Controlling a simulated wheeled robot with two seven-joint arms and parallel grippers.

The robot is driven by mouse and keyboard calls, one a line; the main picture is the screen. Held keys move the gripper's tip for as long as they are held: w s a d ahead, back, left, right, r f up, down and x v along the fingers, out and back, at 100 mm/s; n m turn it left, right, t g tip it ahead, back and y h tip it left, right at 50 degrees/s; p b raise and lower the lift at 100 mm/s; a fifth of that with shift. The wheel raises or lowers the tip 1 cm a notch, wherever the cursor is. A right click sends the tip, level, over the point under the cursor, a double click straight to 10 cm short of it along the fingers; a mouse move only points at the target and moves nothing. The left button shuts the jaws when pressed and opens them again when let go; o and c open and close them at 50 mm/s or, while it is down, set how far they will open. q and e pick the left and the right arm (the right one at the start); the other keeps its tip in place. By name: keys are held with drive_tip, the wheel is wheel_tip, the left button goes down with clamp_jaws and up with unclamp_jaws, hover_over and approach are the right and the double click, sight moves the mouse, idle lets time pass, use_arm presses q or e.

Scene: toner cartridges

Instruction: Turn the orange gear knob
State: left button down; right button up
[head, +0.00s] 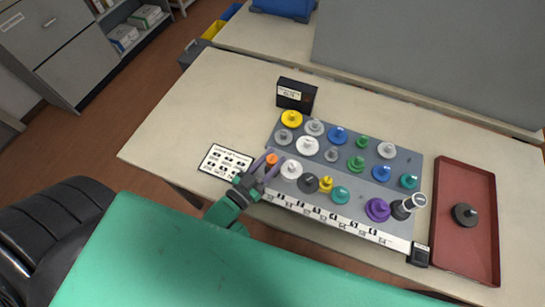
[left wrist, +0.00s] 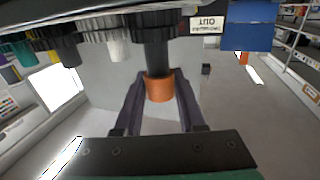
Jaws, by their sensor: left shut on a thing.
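The orange gear knob (head: 272,159) sits at the left end of the front row on the grey gear board (head: 401,163). My left gripper (head: 266,167) reaches in from the front left, with its dark fingers on either side of the knob. In the left wrist view, the orange knob (left wrist: 160,89) lies between the two fingers, and the gripper (left wrist: 161,92) is shut on it. A dark shaft rises behind the knob in that view. The right gripper is not in view.
Several coloured gears stand close by, including a white one (head: 291,169) just right of the knob. A printed card (head: 226,161) lies to the left. A black box (head: 296,95) stands behind the board. A red tray (head: 480,250) holding a dark gear (head: 464,214) lies at the right.

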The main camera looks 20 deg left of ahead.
use_arm(q)
drive_tip(key=shift+r, duration=0.1)
idle(0.3)
drive_tip(key=c, duration=0.5)
unclamp_jaws()
drive_tip(key=b+v, duration=0.2)
drive_tip(key=v, duration=1.2)
drive_tip(key=shift+s+a, duration=0.1)
drive_tip(key=shift+s, duration=0.1)
